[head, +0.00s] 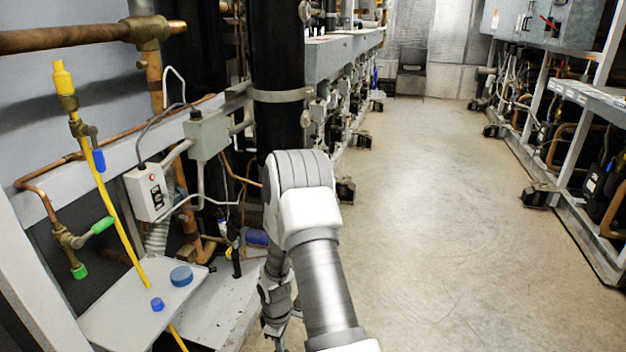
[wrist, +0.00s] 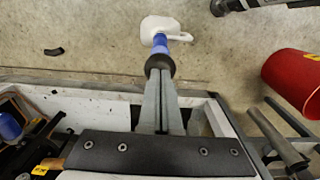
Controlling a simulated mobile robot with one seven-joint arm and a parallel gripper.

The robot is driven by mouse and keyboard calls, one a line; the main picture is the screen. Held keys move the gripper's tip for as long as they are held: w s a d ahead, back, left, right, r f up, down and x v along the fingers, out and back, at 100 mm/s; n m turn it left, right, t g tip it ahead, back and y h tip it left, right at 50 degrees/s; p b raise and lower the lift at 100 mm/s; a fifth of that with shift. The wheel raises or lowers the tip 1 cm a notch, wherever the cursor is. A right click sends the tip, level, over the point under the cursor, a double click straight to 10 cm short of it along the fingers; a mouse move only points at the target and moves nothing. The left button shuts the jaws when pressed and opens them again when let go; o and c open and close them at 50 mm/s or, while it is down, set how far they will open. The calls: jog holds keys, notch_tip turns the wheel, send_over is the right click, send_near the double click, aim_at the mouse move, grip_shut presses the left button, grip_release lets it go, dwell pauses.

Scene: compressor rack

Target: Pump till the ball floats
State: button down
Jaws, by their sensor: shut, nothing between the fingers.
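In the wrist view my gripper (wrist: 160,82) has its grey fingers together, with nothing held between them. A dark round knob (wrist: 160,66) shows right at the fingertips; I cannot tell whether they touch it. Beyond the knob are a blue cylindrical part (wrist: 160,44) and a white piece with a handle-like loop (wrist: 160,28), lined up with it over the floor. I cannot tell whether these form the pump. No ball can be made out in either view. In the head view my arm hides the fingertips.
A pale shelf (head: 118,318) holds a blue disc (head: 181,276) and a small blue piece (head: 157,304) beside a yellow pole (head: 118,220). Compressor racks line both sides; the aisle floor (head: 430,210) is clear. A red cylinder (wrist: 294,80) lies right in the wrist view.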

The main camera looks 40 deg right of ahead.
jog(key=shift+f+b, duration=1.25)
jog(key=shift+f, duration=0.85)
notch_tip(320, 180, up, 10)
jog(key=p, duration=0.7)
jog(key=shift+f, duration=0.15)
notch_tip(320, 180, down, 10)
jog(key=b, duration=0.7)
notch_tip(320, 180, up, 10)
jog(key=p, duration=0.7)
jog(key=shift+p, duration=0.35)
dwell(1.1)
jog(key=shift+w, duration=0.1)
dwell(0.7)
